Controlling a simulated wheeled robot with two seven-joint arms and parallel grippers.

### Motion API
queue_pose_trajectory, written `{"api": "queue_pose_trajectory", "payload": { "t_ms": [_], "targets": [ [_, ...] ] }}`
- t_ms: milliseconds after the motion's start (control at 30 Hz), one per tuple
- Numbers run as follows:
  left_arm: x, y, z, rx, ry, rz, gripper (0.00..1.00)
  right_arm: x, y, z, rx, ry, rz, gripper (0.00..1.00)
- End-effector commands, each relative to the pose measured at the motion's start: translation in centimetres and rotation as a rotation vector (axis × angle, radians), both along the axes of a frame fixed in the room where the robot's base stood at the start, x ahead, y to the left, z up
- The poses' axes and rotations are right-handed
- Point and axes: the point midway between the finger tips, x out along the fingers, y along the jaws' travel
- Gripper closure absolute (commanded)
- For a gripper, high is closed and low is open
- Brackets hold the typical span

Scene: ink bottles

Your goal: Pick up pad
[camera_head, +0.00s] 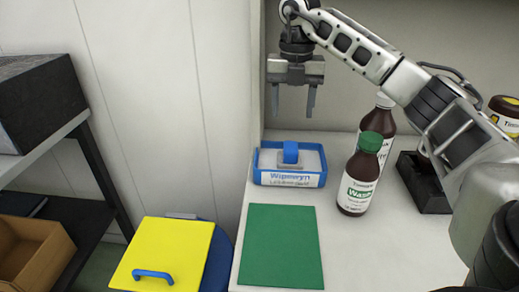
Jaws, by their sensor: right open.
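A blue-rimmed tray (262,177) with a printed front label stands on the white counter. In it is a pale pad-like piece with a blue upright grip (291,152) on a grey plate; how deep it sits in the tray is hard to tell. My right gripper (293,112) points down above the tray, open and empty, with its two fingers apart and clear of the grip. My left gripper is not in view.
A green mat (280,245) lies in front of the tray. A brown bottle with a green cap (358,180) stands to its right, with another brown bottle (380,117) behind. A black stand (424,182) and a jar (506,112) are farther right. A yellow lid (165,248) is at lower left.

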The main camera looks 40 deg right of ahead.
Motion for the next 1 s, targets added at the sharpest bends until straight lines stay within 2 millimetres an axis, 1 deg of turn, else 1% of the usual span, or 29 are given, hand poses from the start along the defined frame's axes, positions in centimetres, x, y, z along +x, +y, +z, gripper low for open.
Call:
{"api": "queue_pose_trajectory", "payload": {
  "t_ms": [33,200,300,467,700,833,1000],
  "targets": [
    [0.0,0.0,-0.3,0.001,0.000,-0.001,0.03,-0.1,-0.1,-1.2,-0.001,0.005,-0.001,0.44],
    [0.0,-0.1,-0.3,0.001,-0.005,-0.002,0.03,0.0,0.1,-4.1,0.000,0.004,0.003,0.44],
    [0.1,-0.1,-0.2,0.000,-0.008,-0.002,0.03,0.2,0.3,-5.2,-0.001,0.002,0.006,0.44],
    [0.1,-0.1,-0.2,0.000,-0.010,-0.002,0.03,0.1,0.3,-6.2,-0.001,0.002,0.007,0.44],
    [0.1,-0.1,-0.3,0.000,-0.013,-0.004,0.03,-0.4,0.4,-9.7,0.000,0.004,0.005,0.44],
    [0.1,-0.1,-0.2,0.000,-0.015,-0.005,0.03,-0.3,0.5,-10.7,0.001,0.002,0.006,0.44],
    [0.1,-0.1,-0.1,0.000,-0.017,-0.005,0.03,-0.3,0.5,-10.8,0.000,0.000,0.006,0.44]
  ]
}}
